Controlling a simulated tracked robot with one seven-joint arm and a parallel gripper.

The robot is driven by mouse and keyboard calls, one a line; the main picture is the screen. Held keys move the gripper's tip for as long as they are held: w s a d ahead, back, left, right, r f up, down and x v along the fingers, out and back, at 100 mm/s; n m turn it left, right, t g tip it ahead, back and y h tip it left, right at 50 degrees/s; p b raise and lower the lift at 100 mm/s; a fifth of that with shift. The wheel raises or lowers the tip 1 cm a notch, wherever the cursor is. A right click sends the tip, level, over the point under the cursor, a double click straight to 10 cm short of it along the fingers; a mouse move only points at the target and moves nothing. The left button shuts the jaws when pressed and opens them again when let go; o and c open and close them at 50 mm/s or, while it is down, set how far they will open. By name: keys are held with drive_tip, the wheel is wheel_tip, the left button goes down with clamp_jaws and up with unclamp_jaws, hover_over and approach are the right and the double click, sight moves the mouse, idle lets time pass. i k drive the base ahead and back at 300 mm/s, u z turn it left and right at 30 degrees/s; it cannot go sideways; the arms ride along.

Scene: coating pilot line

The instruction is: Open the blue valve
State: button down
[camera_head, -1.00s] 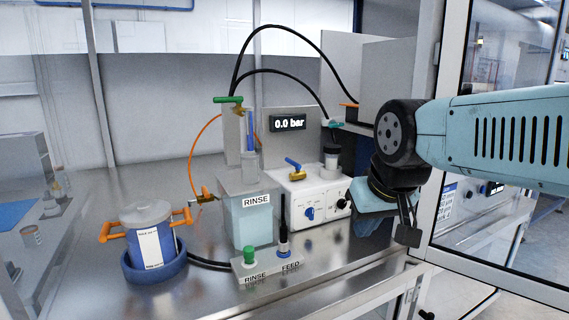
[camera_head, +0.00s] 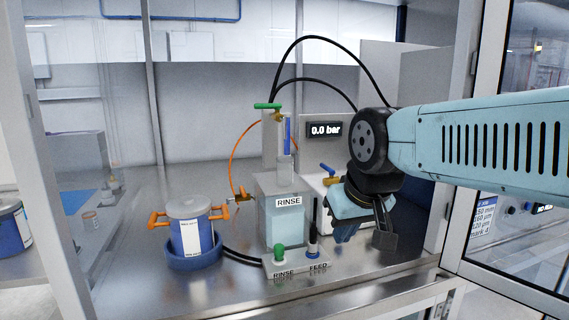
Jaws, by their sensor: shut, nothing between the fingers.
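The blue valve (camera_head: 328,169) has a blue lever on a brass body. It sits on top of the white control box (camera_head: 318,217), behind and left of my gripper. The lever is slanted, its left end higher. My gripper (camera_head: 384,240) hangs at the end of my light-blue arm, in front of the box's right part, with dark fingers pointing down. It is shut and empty, and stands apart from the lever in the picture. My arm and hand hide the box's right side and most of its front knobs. The display (camera_head: 325,130) behind the valve reads 0.0 bar.
The RINSE tank (camera_head: 283,225) stands left of the box, with a green-handled valve (camera_head: 267,106) above. Green and black plugs stand on the RINSE/FEED block (camera_head: 296,264). A blue pot (camera_head: 192,236) with orange clamps is further left. A glass door (camera_head: 515,150) stands at right.

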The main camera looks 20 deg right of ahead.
sight(331, 172)
drive_tip(key=z, duration=0.55)
drive_tip(key=i, duration=0.1)
drive_tip(key=u, duration=2.5)
drive_tip(key=k, duration=0.95)
drive_tip(key=z, duration=3.3)
drive_tip(key=k, duration=0.1)
drive_tip(key=u, duration=1.35)
drive_tip(key=i, duration=0.9)
